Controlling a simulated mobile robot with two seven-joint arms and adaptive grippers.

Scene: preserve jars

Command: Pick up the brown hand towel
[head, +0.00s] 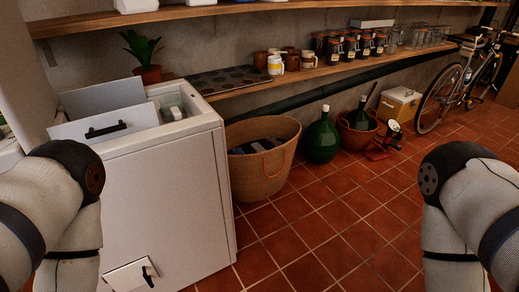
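I cannot make out a brown hand towel in the head view. A woven tan basket (262,174) stands on the tiled floor right of the white cabinet and holds dark and greyish items that may be cloth. I cannot tell whether a brown towel is among them. Only the bent upper parts of my two arms show, at the left and right edges. Both of my grippers are outside the picture.
A white cabinet (172,200) with an open top stands close at left. A green demijohn (320,140), a smaller basket (356,137), a yellowish box (399,105) and a bicycle (455,90) line the wall. A wooden shelf (330,69) holds jars. The tiled floor (320,220) is clear in the middle.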

